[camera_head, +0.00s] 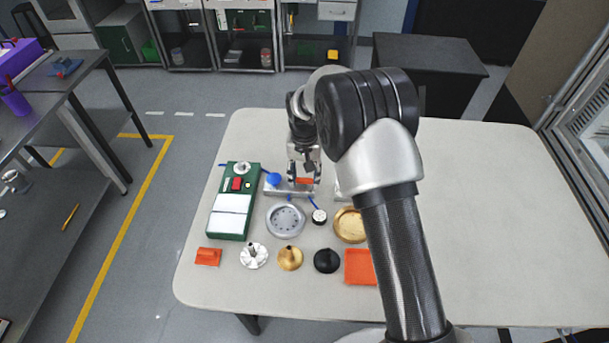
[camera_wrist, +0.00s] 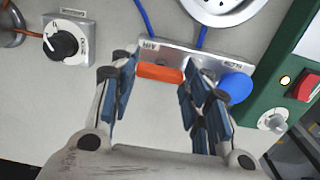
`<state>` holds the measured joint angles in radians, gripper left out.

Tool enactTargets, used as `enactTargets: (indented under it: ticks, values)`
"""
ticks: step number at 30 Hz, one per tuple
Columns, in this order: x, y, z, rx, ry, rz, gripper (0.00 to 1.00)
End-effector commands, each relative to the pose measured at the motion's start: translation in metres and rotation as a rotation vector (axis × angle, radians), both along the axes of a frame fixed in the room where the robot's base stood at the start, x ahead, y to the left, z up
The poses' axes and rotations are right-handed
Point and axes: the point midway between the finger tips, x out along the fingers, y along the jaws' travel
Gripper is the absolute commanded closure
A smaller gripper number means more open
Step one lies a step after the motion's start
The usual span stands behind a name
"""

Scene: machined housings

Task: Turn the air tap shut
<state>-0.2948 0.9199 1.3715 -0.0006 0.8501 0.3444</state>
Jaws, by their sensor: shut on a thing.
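The air tap has an orange lever handle (camera_wrist: 160,72) on a grey metal block (camera_wrist: 208,62) with an "AIR" label beside the handle. A round blue knob (camera_wrist: 235,87) sits on the same block, to the right in the wrist view. My gripper (camera_wrist: 156,80) has its fingers on both ends of the orange handle and is shut on it. In the head view my gripper (camera_head: 304,178) reaches down over the block (camera_head: 281,192), with the orange handle (camera_head: 304,181) between its fingers. The handle lies roughly along the block; my fingers partly hide its ends.
A green box (camera_head: 235,200) with a red switch stands left of the block. A black rotary knob (camera_wrist: 62,43) on a pale base is on the other side. A grey round housing (camera_head: 286,220), a brass dish (camera_head: 349,224) and several small parts lie in front. Blue hoses leave the block.

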Motion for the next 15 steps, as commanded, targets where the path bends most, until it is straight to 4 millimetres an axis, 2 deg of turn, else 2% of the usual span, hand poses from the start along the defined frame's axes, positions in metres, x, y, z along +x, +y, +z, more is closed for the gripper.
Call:
enactTargets:
  ticks: [1,2,11,15]
  values:
    - [0.0003,0.0001,0.0003,0.001,-0.001,-0.003,0.81]
    - [0.0003,0.0001,0.0003,0.001,-0.001,-0.003,0.56]
    - [0.0001,0.0000,0.0002,0.001,0.000,-0.001,0.37]
    - [0.0001,0.0000,0.0001,0.001,0.000,0.000,0.37]
